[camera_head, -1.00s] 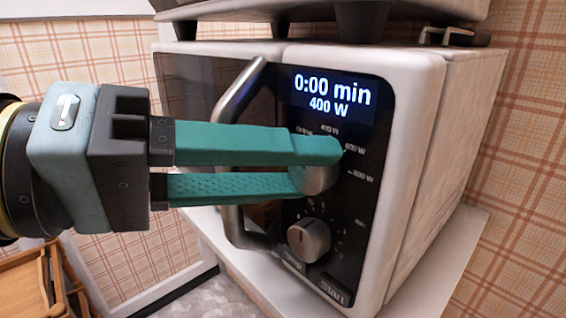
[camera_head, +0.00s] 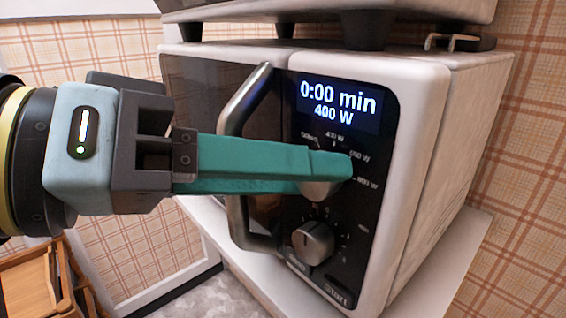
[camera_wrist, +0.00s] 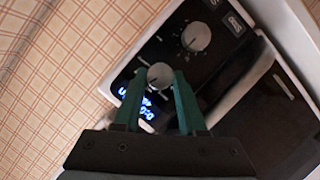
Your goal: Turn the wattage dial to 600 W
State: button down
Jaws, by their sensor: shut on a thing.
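The microwave (camera_head: 425,110) has a black control panel, and its display (camera_head: 338,105) reads 0:00 min and 400 W. The wattage dial (camera_head: 318,190) is the upper silver knob, partly hidden behind my fingers in the head view. It also shows between the fingertips in the wrist view (camera_wrist: 160,75). Watt marks, including 400 W and 800 W, surround it. My gripper (camera_head: 335,172) has teal fingers and is shut on this dial, one finger on each side. The dial's pointer is hidden in the head view.
The curved door handle (camera_head: 240,115) stands out just left of the panel, behind my fingers. Another appliance (camera_head: 330,14) stands on top of the microwave.

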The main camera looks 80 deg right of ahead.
jog(key=m+t+h, duration=0.1)
jog(key=m, duration=0.2)
jog(key=shift+s+a+t, duration=0.1)
jog(key=shift+t, duration=0.3)
jog(key=shift+r+m, duration=0.1)
jog(key=shift+m, duration=0.3)
jog(key=shift+c, duration=2.3)
grip_release()
notch_tip(320, 180, up, 10)
jog(key=p, duration=0.8)
jog(key=shift+p, duration=0.3)
